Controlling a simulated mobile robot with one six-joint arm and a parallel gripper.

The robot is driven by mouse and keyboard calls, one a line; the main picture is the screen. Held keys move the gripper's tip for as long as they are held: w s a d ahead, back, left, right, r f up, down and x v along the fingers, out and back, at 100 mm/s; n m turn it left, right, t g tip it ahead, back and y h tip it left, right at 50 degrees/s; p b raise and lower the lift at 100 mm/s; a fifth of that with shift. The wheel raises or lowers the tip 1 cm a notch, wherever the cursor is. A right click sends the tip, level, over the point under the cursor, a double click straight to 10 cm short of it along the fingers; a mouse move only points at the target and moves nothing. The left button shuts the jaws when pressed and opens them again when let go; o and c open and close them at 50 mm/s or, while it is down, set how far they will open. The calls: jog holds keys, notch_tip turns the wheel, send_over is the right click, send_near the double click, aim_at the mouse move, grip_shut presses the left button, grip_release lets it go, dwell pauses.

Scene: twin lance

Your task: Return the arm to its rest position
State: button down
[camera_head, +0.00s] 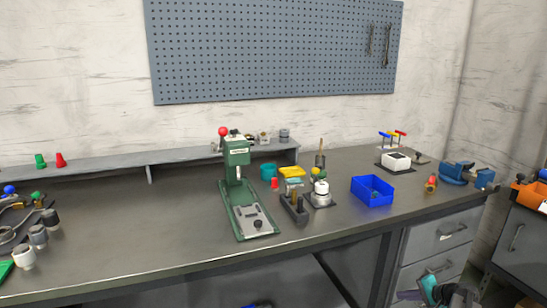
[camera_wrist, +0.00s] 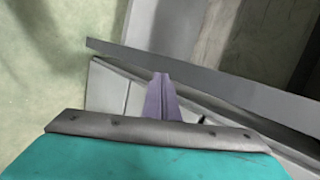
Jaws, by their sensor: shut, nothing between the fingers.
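My gripper (camera_wrist: 161,80) shows in the wrist view as a pair of narrow purple-grey fingers beyond a grey plate and a teal body. The fingers are together, with nothing held between them. In the head view, the teal and dark end of my arm is low at the bottom right, in front of the drawers (camera_head: 440,235) and below the bench top. Most of my arm is out of the picture. The wrist view looks at a pale floor and grey cabinet panels.
The workbench (camera_head: 130,235) carries a green press (camera_head: 238,185), a blue bin (camera_head: 372,190), a white box (camera_head: 397,161) and a blue vise (camera_head: 458,173). A second cabinet (camera_head: 520,250) with orange bins stands at the far right.

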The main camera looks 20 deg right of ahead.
jog(key=s+a+f+n+g+y, duration=0.1)
jog(key=a+f+n+g, duration=0.15)
jog(key=a+f, duration=0.65)
jog(key=a+f+n+g, duration=0.2)
jog(key=a+f+g, duration=0.1)
jog(key=a, duration=1.2)
jog(key=s+a+f+n+g+y, duration=0.15)
jog(key=a+f, duration=0.45)
jog(key=a, duration=0.6)
jog(key=s+a+f+n+g+h, duration=0.3)
jog(key=s+a+f+n+g, duration=0.15)
jog(key=s+a, duration=0.55)
jog(key=s+a+f+n+g+h, duration=0.3)
jog(key=s+a+n, duration=0.2)
jog(key=s+a, duration=0.6)
jog(key=s+d+r+p, duration=0.1)
jog(key=s+r+p, duration=0.2)
jog(key=r+p, duration=1)
jog(key=shift+s+d+y, duration=0.15)
jog(key=shift+d+y, duration=0.1)
jog(key=shift+y, duration=0.1)
jog(key=shift+r, duration=0.1)
